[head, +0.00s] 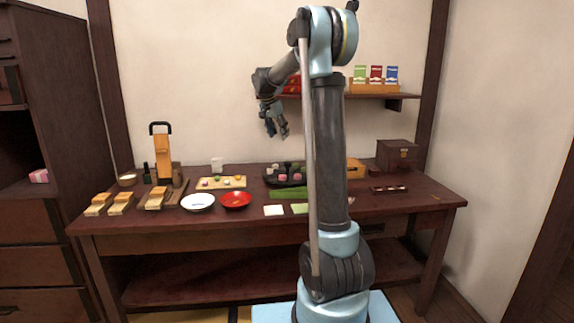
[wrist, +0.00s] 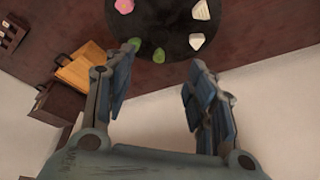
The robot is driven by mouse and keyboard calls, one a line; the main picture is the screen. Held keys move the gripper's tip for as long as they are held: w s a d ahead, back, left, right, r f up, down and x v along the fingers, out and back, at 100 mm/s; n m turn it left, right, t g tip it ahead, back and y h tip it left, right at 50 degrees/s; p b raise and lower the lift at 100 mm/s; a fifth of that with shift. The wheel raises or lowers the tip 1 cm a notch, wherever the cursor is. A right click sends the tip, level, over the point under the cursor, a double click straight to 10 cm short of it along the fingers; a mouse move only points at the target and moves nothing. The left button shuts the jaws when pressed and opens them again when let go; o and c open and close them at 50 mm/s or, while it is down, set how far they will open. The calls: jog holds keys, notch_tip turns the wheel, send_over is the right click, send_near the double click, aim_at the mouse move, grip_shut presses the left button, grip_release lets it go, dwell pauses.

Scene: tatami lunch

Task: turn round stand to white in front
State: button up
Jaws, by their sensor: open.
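The round stand (head: 269,183) is black and sits toward the back of the table, left of my arm. Small sweets lie on it; a pink one (head: 283,178) shows near its front. In the wrist view the stand (wrist: 165,25) fills the top, with a pink sweet (wrist: 124,6), two green ones (wrist: 158,55) and white ones (wrist: 200,10) around its rim. The wall is at the bottom there, so the greens face the wall and the whites are on the head view's left. My gripper (head: 283,134) is open and empty above the stand, apart from it.
A red bowl (head: 236,200), a white plate (head: 198,202) and a board of sweets (head: 232,184) lie left of the stand. A wooden box (head: 355,168) and a dark chest (head: 397,154) stand right. A wall shelf (head: 385,96) is behind my arm.

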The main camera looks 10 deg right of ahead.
aim_at(287, 162)
jog(key=x, duration=1.7)
jog(key=shift+f, duration=0.1)
grip_shut()
